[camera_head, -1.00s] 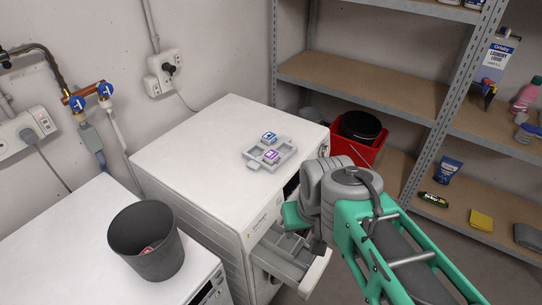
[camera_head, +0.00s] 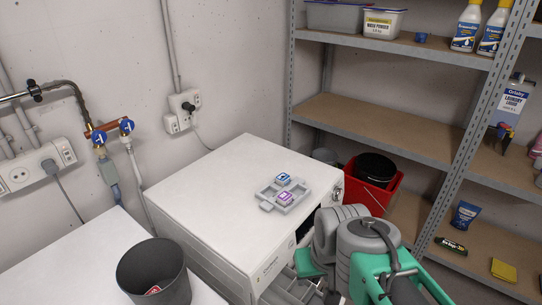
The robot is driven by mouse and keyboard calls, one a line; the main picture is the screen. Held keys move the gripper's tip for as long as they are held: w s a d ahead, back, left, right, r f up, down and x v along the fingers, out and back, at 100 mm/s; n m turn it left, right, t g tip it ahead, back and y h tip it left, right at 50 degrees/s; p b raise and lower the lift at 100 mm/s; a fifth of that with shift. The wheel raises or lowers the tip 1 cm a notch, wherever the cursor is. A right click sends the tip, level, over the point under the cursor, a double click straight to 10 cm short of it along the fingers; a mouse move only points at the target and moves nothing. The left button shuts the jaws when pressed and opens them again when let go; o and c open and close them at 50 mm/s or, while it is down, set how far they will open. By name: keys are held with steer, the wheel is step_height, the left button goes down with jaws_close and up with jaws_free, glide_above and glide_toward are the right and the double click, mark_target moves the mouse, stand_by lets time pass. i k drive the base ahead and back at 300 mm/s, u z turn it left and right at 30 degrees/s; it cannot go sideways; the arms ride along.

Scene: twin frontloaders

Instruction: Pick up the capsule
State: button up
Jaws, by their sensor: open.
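A grey tray (camera_head: 268,206) lies on top of the right-hand white machine. Two small capsules sit in it: a blue and white one (camera_head: 283,178) towards the back and a purple and white one (camera_head: 285,198) nearer the front. My arm reaches in from the lower right, in front of this machine. My gripper (camera_head: 312,268) is low by the machine's front, above the pulled-out drawer (camera_head: 290,290) and apart from the tray. Its fingertips are mostly hidden, but it is open and no object shows in it.
A dark grey bin (camera_head: 140,262) with a red-marked item inside stands on the left white machine. A red bucket (camera_head: 385,195) with a black pot is behind my arm. Metal shelves (camera_head: 380,128) stand at the right. The machine top around the tray is clear.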

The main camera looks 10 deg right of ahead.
mark_target(283, 178)
steer(key=u, duration=3.65)
steer(key=k, duration=1.5)
steer(key=z, duration=1.6)
steer(key=i, duration=0.5)
